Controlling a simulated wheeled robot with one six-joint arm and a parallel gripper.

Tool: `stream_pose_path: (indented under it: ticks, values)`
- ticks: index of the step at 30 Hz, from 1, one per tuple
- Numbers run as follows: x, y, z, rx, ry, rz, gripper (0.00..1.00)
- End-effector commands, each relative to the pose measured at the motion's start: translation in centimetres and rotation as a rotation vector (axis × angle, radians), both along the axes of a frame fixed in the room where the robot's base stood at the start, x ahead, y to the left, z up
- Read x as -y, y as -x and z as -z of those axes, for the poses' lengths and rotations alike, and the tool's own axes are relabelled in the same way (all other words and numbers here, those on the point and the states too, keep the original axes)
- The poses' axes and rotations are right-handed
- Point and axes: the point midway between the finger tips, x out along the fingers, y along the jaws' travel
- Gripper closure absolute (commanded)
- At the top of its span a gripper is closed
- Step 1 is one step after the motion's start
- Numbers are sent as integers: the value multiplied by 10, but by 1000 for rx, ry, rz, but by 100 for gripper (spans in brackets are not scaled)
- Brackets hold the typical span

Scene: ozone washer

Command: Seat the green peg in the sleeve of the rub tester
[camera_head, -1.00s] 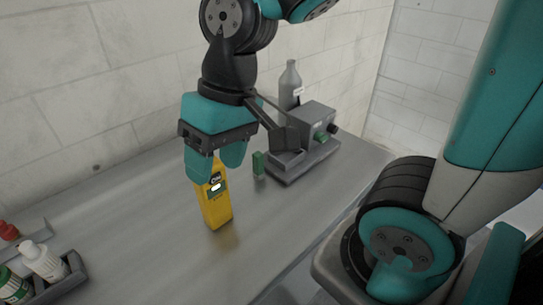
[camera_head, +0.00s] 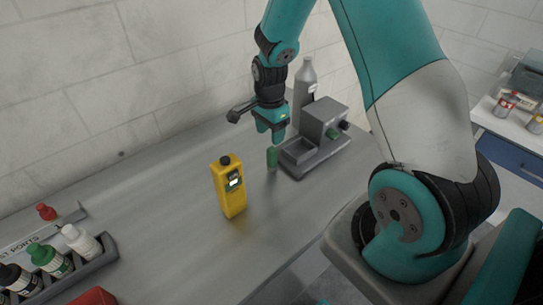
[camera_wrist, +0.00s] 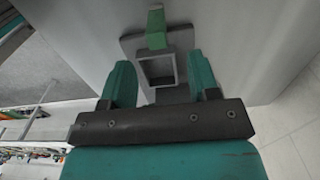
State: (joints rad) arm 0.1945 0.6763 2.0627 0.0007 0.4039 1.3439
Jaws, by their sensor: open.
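The green peg (camera_head: 272,157) stands upright on the bench, left of the grey rub tester (camera_head: 325,124). My gripper (camera_head: 270,138) points down just above the peg in the head view, open; I cannot make out any contact. In the wrist view my gripper's two fingers (camera_wrist: 159,66) are apart with nothing held between them. Beyond them shows a grey square frame with a hollow middle (camera_wrist: 143,74), with a green block (camera_wrist: 156,30) at its far side. I cannot tell whether that block is the peg or a green part of the tester.
A yellow meter (camera_head: 229,188) stands upright on the bench, left of and nearer than the peg. A grey bottle (camera_head: 304,90) stands behind the tester. A rack (camera_head: 95,258) with several small bottles is at the lower left. The bench between is clear.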

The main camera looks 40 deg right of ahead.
Motion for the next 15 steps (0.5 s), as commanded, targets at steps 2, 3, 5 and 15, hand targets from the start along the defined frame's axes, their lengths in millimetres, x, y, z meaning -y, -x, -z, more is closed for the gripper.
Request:
stream_pose_path:
  ticks: [2,3,5,15]
  values:
    - [0,0,10,-3,-1,-1,45]
    - [0,0,15,-2,-1,-1,45]
    - [0,0,20,0,0,-1,45]
    - [2,6,50,-5,-2,-1,45]
